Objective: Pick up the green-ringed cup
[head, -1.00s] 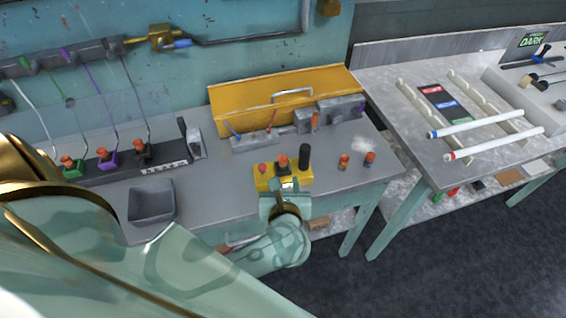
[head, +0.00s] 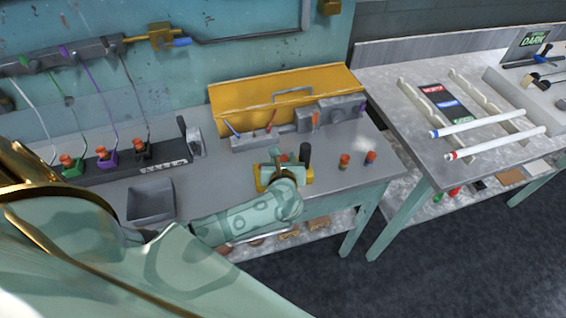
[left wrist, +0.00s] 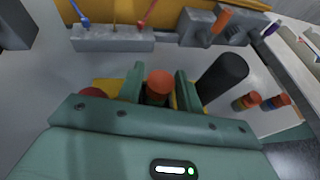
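My left gripper (head: 282,172) is over the yellow block (head: 306,174) on the bench. In the left wrist view its two green fingers (left wrist: 160,88) stand either side of an orange-topped cup (left wrist: 159,82), with narrow gaps visible, so it looks open. Two more orange-topped cups stand to the right, one with a greenish-brown band (left wrist: 246,101) and one with a blue band (left wrist: 276,101). Another orange-topped cup (head: 67,160) sits in a green holder on the left rack. My right gripper is out of view.
A black cylinder (left wrist: 222,76) stands close beside the right finger. A red knob (left wrist: 92,92) is at the left of the block. Behind are a grey tool holder (left wrist: 112,39) and a yellow box (head: 240,98). A grey bin (head: 150,200) stands at the left.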

